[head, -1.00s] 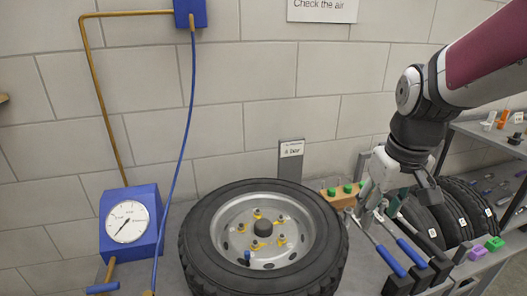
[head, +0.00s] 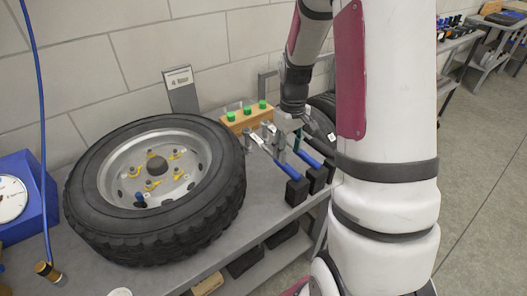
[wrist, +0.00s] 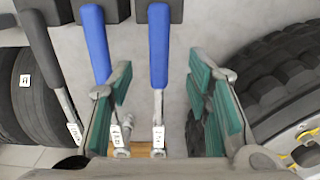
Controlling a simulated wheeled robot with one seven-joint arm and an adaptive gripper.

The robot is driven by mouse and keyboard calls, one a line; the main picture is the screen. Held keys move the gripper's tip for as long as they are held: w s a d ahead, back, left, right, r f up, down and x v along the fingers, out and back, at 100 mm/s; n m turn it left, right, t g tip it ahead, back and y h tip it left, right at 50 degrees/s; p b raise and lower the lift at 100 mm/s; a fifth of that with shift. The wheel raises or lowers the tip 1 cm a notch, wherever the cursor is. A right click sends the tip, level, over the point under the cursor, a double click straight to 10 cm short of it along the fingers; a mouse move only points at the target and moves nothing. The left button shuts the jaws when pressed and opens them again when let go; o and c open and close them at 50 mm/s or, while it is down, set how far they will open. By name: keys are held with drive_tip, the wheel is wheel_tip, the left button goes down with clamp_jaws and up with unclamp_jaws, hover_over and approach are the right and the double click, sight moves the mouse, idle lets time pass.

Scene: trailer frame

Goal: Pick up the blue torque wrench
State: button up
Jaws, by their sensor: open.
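Two blue-handled torque wrenches lie side by side on the bench, handle ends in black blocks. In the wrist view, one blue wrench (wrist: 158,45) runs between the finger pads, apart from both. The second blue wrench (wrist: 95,45) is left of it, its shaft partly hidden behind the left finger. A grey-handled wrench (wrist: 40,55) lies further left. The tags on the shafts are too small to read. My gripper (wrist: 161,82) is open and empty, with green pads. In the head view, my gripper (head: 284,143) is by the wrenches' metal ends, near a blue handle (head: 281,163).
A large tyre on its rim (head: 160,235) lies just left of the wrenches. A wooden block (head: 246,120) with green-topped pieces and a small sign (head: 181,90) stand behind. Black blocks (head: 297,192) sit at the bench's front edge. More tyres (head: 322,124) are to the right.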

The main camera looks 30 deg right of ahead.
sight(287, 165)
wheel_tip(287, 165, down, 8)
drive_tip(key=shift+w+r+b, duration=0.15)
drive_tip(key=shift+r+b, duration=0.05)
drive_tip(key=shift+b, duration=0.1)
drive_tip(key=shift+d, duration=0.1)
clamp_jaws()
